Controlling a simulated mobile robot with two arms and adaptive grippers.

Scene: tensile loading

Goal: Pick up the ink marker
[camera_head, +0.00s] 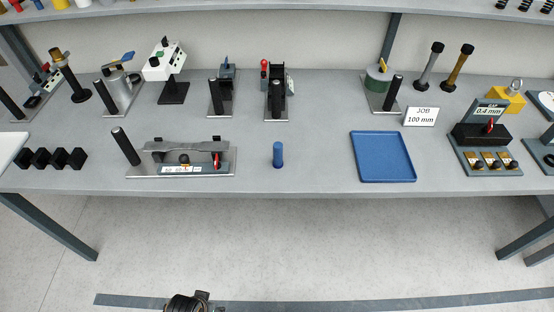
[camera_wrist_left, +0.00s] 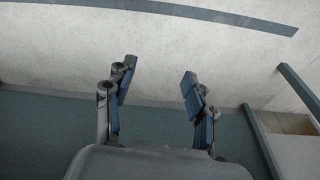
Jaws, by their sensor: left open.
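The ink marker appears to be the small blue cylinder (camera_head: 278,154) standing upright on the grey workbench (camera_head: 310,172), near its front edge. My left gripper (camera_wrist_left: 157,78) is open and empty in the left wrist view, with its two fingers spread apart over the floor. It is well away from the marker, which does not show in that view. A dark part of my own arm shows at the bottom of the head view. My right gripper is not in view.
A long fixture (camera_head: 194,171) with a black handle lies left of the marker, and a blue tray (camera_head: 382,178) lies to its right. Several devices stand along the back, including one with a red knob (camera_head: 276,98). The bench around the marker is clear.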

